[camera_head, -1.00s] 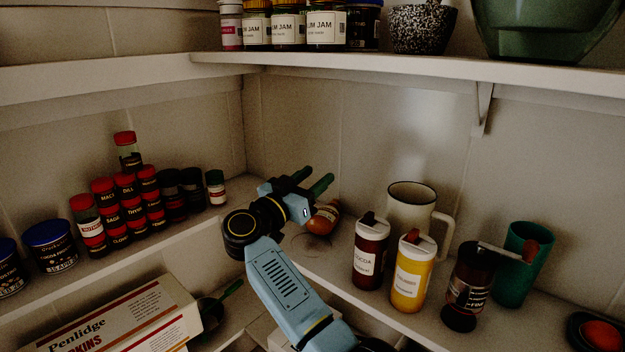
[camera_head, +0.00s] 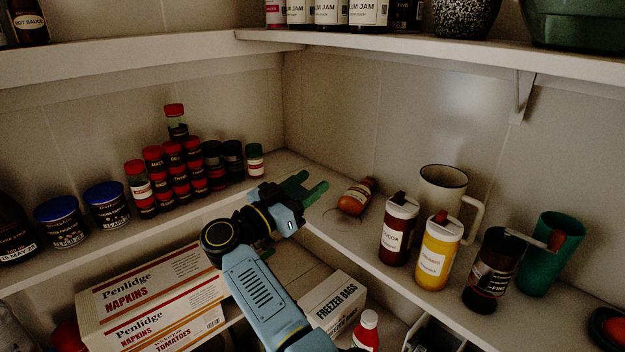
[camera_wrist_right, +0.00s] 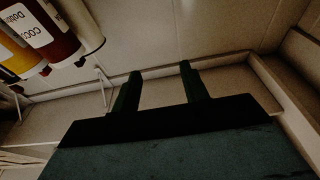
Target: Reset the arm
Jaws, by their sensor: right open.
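My right gripper (camera_head: 309,190) is in the middle of the head view, at the end of my blue arm. Its two green fingers are apart with nothing between them. My left gripper is not in view.
A cocoa canister (camera_head: 398,232), a yellow canister (camera_head: 438,254), a mug (camera_head: 440,187) and a green cup (camera_head: 551,254) stand on the right shelf. Stacked spice jars (camera_head: 176,172) stand on the left shelf. Napkin boxes (camera_head: 150,290) and a freezer bags box (camera_head: 333,303) are lower.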

